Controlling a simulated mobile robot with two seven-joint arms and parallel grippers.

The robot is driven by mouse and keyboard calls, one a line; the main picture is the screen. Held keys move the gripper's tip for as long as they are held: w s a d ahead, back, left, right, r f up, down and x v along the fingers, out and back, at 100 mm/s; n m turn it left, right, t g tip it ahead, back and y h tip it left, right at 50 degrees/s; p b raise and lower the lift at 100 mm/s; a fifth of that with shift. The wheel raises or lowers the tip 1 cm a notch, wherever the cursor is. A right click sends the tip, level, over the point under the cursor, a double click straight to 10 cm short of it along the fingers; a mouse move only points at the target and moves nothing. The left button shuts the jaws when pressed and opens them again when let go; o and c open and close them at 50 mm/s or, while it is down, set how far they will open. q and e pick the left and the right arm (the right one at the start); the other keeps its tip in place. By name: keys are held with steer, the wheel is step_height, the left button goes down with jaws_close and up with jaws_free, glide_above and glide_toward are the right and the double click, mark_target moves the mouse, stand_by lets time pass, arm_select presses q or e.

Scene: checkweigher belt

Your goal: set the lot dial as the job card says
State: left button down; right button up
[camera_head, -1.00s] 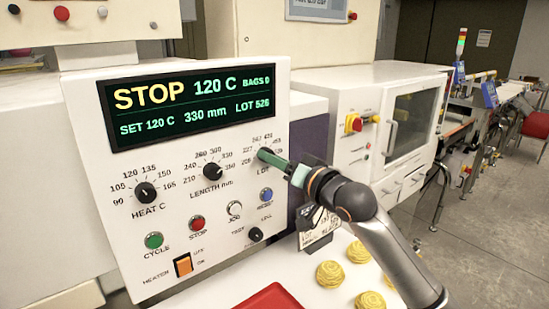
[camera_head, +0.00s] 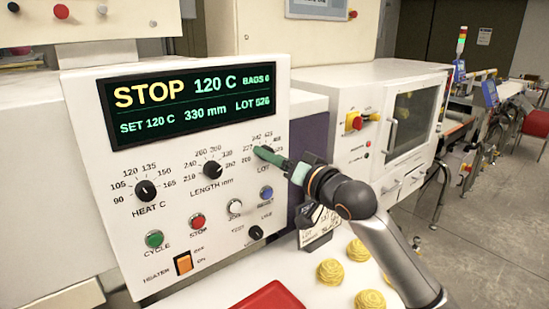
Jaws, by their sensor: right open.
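The lot dial (camera_head: 266,151) is the rightmost black knob on the white control panel. My right gripper (camera_head: 261,152) is at it, with its green fingers reaching the knob from the right and covering part of the dial. The jaws are open; whether they touch the knob cannot be told. The display (camera_head: 193,104) reads STOP, 120 C, SET 120 C, 330 mm and LOT 526. The job card (camera_head: 319,228) stands on the white surface below my right arm, partly hidden, its writing too small to read surely. My left gripper is not in view.
Left of the lot dial are the length dial (camera_head: 212,169) and heat dial (camera_head: 146,190). Below are the blue button (camera_head: 266,194), red stop button (camera_head: 197,221) and green cycle button (camera_head: 154,239). Yellow coils (camera_head: 330,272) and a red tray (camera_head: 270,298) lie in front.

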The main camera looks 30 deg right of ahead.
steer(key=s+b, duration=0.3)
steer(key=s, duration=0.9)
steer(key=shift+s+d, duration=0.25)
steer(key=shift+d, duration=0.2)
